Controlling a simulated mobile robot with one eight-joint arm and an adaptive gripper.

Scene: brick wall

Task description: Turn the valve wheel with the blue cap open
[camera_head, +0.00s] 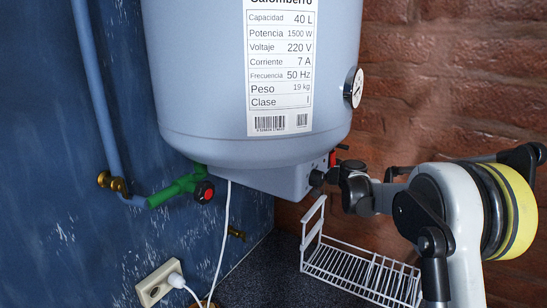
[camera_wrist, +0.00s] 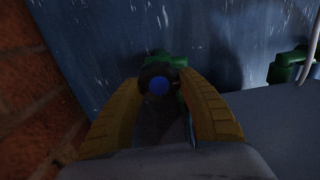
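The valve wheel with the blue cap (camera_wrist: 158,86) shows in the wrist view as a dark round wheel on a green valve body (camera_wrist: 172,60). My gripper (camera_wrist: 157,92) has its two yellow fingers spread on either side of this wheel, with the tips beside its rim. I cannot tell if the fingertips touch it. In the head view the blue cap does not show, and my arm reaches in from the right to the lower right side of the water heater (camera_head: 250,148). Another wheel, with a red cap (camera_head: 204,191), sits on a green valve (camera_head: 175,190) at the left.
A white wire rack (camera_head: 350,268) is on the right under my arm. A gauge (camera_head: 353,87) sticks out of the heater's right side. A blue pipe (camera_head: 97,90) runs down the blue wall. A white cable and plug (camera_head: 175,281) hang below. A brick wall is close on the right.

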